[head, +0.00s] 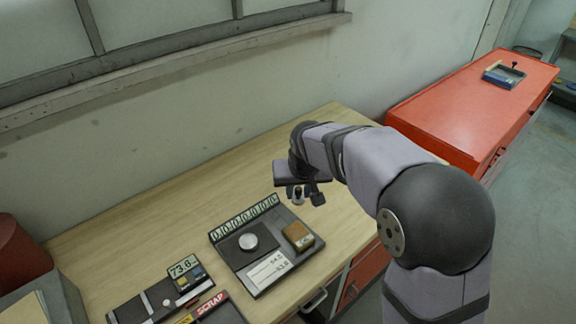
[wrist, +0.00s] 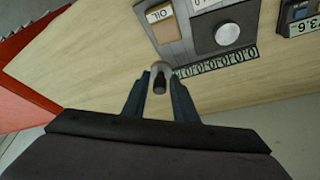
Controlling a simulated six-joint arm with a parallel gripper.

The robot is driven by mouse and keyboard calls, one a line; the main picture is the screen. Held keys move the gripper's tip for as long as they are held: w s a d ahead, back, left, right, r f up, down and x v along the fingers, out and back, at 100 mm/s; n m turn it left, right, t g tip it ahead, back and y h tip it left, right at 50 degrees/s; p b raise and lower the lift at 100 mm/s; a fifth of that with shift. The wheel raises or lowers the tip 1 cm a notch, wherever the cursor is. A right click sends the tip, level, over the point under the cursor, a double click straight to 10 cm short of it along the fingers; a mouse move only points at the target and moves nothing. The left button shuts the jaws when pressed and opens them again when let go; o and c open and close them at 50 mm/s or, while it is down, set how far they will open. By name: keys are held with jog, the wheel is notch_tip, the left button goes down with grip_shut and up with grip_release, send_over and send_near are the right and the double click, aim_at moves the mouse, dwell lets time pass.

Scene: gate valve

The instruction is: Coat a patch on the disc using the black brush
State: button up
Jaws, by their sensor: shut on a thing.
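The grey disc (head: 248,242) lies on a dark square pad in the black tray (head: 262,284); it also shows in the wrist view (wrist: 228,34). My gripper (head: 299,196) is above the table, just beyond the tray's back right corner. In the wrist view its two fingers (wrist: 160,84) are shut on a small dark-ended thing (wrist: 159,86), probably the black brush, with a paler rounded part beyond. Its bristles cannot be made out. The disc is apart from it. A brown block marked OIL (wrist: 160,14) sits in the tray, right of the disc in the head view (head: 298,235).
A numbered strip (head: 245,215) edges the tray's back. A device reading 73.6 (head: 184,266) and a SCRAP tray (head: 212,308) stand at the front left. A red cabinet (head: 470,105) is at the right. Bare table (head: 160,215) lies behind and left of the tray.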

aim_at(298, 204)
jog(key=shift+n, duration=0.4)
jog(key=shift+s+a+f, duration=0.1)
jog(key=shift+s+f, duration=0.05)
jog(key=shift+f, duration=1.2)
jog(key=shift+s+a+f, duration=0.1)
jog(key=shift+s+f, duration=0.05)
jog(key=shift+f, duration=1.2)
jog(key=shift+f, duration=0.1)
jog(key=shift+f+b, duration=2.4)
jog(key=shift+f, duration=0.55)
jog(key=shift+s+d+f+b, duration=0.1)
jog(key=shift+f+b, duration=0.25)
jog(key=shift+f, duration=0.2)
jog(key=shift+r, duration=0.1)
jog(key=shift+r+p, duration=2.7)
jog(key=shift+r, duration=0.75)
